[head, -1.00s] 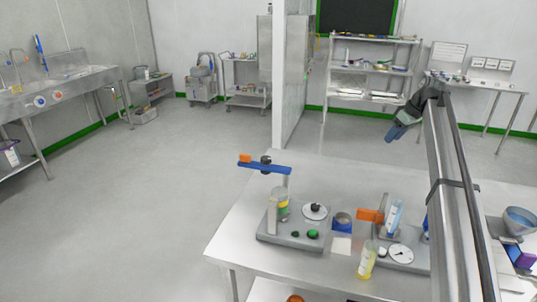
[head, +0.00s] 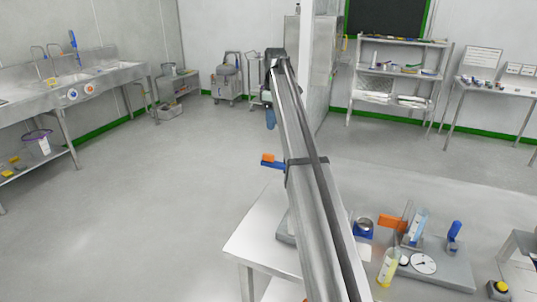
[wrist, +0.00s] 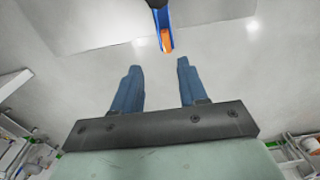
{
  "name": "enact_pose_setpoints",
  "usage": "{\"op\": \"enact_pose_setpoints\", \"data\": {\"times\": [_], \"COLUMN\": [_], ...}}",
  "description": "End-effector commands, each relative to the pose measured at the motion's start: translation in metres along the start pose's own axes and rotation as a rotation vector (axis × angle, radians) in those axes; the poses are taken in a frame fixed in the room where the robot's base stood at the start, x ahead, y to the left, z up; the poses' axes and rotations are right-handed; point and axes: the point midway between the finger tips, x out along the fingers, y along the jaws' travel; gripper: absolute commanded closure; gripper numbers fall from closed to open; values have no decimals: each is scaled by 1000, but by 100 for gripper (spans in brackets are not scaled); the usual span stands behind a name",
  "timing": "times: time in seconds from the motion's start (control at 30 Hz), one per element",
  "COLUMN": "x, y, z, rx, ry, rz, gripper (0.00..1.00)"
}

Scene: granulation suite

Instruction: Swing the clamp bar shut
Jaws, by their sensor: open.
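The blue clamp bar (head: 273,164) has an orange end (head: 268,157) and sticks out left from behind my arm in the head view. The wrist view also shows the bar (wrist: 162,16) at the top middle, with its orange end toward my gripper. My gripper (wrist: 159,64) is open and empty, its two blue fingers apart. The bar's end lies beyond the fingertips, roughly in line with the gap, not between them. In the head view one blue finger (head: 270,118) shows above the bar. My arm hides most of the bar's stand; a grey base edge (head: 284,228) shows.
Floor left of the table is clear. A partition wall (head: 322,75) stands behind.

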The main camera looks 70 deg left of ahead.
Motion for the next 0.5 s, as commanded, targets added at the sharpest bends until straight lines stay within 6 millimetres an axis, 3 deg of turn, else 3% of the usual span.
{"op": "enact_pose_setpoints", "data": {"times": [0.1,0.27,0.5], "x": [-1,9,46], "y": [-8,-10,-11], "z": [-13,-16,-14], "rx": [-19,-23,-23], "ry": [-13,-16,-15], "rz": [-1,-1,-2], "gripper": [57,57,57]}}
